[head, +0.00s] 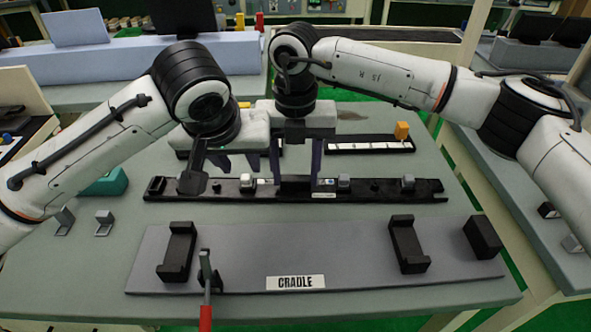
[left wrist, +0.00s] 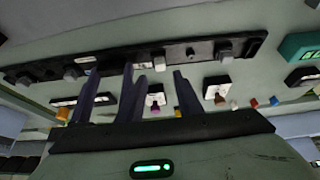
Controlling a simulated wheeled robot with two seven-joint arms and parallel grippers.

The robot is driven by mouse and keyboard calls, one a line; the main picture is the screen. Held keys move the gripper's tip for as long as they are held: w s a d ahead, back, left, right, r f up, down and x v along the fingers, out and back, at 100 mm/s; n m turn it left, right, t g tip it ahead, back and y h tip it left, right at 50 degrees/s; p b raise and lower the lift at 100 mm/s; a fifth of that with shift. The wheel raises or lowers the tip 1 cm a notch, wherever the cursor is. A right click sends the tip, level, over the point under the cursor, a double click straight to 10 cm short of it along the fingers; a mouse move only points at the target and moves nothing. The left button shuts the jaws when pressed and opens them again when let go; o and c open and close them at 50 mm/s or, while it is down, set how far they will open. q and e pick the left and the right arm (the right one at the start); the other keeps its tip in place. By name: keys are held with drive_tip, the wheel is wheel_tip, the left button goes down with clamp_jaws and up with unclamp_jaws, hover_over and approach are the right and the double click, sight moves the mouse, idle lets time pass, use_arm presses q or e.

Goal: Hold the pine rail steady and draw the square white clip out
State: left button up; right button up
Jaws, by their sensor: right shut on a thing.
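The rail (head: 380,195) looks black, not pine-coloured, and lies across the table with several small clips along it. My right gripper (head: 296,178) is shut on a dark raised part of the rail near its middle. A square pale clip (head: 247,183) sits on the rail just left of it; it also shows in the left wrist view (left wrist: 159,61). My left gripper (left wrist: 162,82) is open and empty, with its fingers apart toward that clip; it hangs above and behind the rail in the head view (head: 238,163). Grey clips (head: 343,181) sit further right.
A grey cradle board (head: 340,255) with black brackets and a red-handled clamp (head: 206,290) lies in front. A black strip with white squares (head: 370,146) and an orange block (head: 402,130) lies behind. Loose metal clips (head: 104,222) and a teal box (head: 106,182) are at left.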

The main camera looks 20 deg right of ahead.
sight(246, 175)
use_arm(q)
drive_tip(key=x, duration=0.6)
drive_tip(key=shift+f, duration=0.25)
clamp_jaws()
drive_tip(key=shift+a, duration=0.1)
unclamp_jaws()
drive_tip(key=shift+w, duration=0.1)
drive_tip(key=shift+r, duration=0.3)
